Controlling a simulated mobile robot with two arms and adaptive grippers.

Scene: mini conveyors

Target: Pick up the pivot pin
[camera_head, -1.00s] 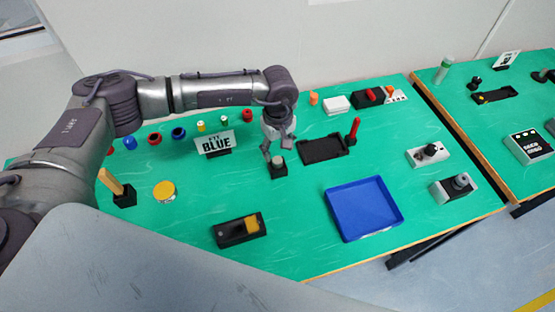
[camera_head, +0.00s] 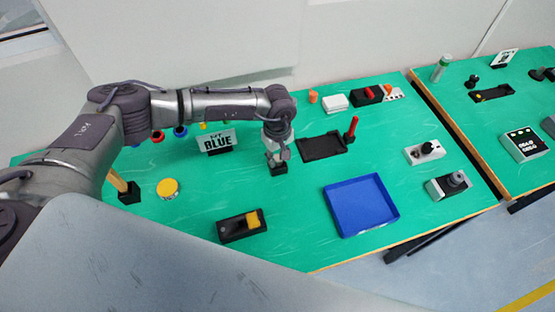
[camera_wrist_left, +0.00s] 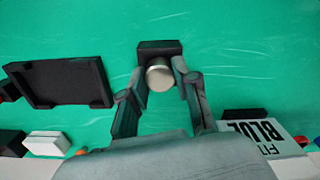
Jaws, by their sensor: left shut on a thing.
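The pivot pin (camera_wrist_left: 160,76) is a light metallic cylinder with a round end, seen in the left wrist view. It stands at a small black block (camera_wrist_left: 158,47), which also shows in the head view (camera_head: 278,168) on the green table. My left gripper (camera_head: 277,158) points down right over this block. In the left wrist view the fingers of my left gripper (camera_wrist_left: 161,78) are on both sides of the pin and closed on it. In the head view the gripper mostly hides the pin. My right gripper is not in view.
A "FIT BLUE" sign (camera_head: 216,141) stands just left of the gripper. A black tray (camera_head: 322,147) and a red upright handle (camera_head: 352,127) are to the right. A blue tray (camera_head: 362,234) lies front right. Open green table lies in front of the block.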

